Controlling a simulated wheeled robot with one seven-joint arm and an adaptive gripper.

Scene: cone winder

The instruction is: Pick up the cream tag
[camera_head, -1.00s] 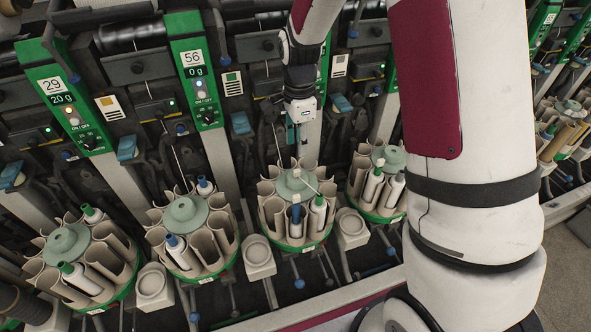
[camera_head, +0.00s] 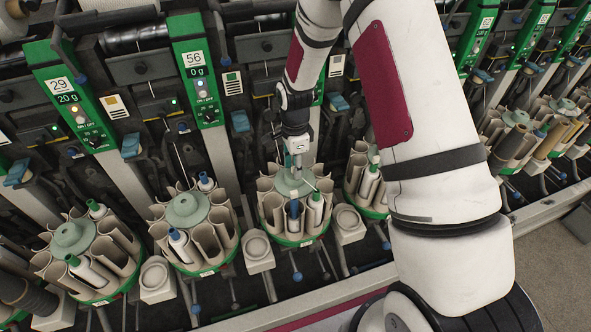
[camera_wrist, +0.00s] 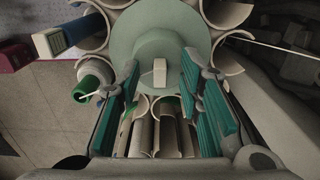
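The cream tag (camera_wrist: 160,72) shows in the wrist view as a small pale block standing on the grey-green hub disc (camera_wrist: 122,40) of a bobbin carousel. My gripper (camera_wrist: 159,80) is open, with one teal-padded finger on each side of the tag and clear gaps between. No finger touches the tag in the picture. In the head view my gripper (camera_head: 296,163) points down just above the hub (camera_head: 290,185) of the third carousel from the left. The tag cannot be made out clearly there.
Beige tubes ring the hub. A green-topped bobbin (camera_wrist: 92,85) stands close to the left finger in the wrist view. A blue-topped bobbin (camera_head: 293,210) and a white one (camera_head: 315,208) stand in the carousel's front. A white thread (camera_wrist: 275,45) runs right. Winder panels rise behind.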

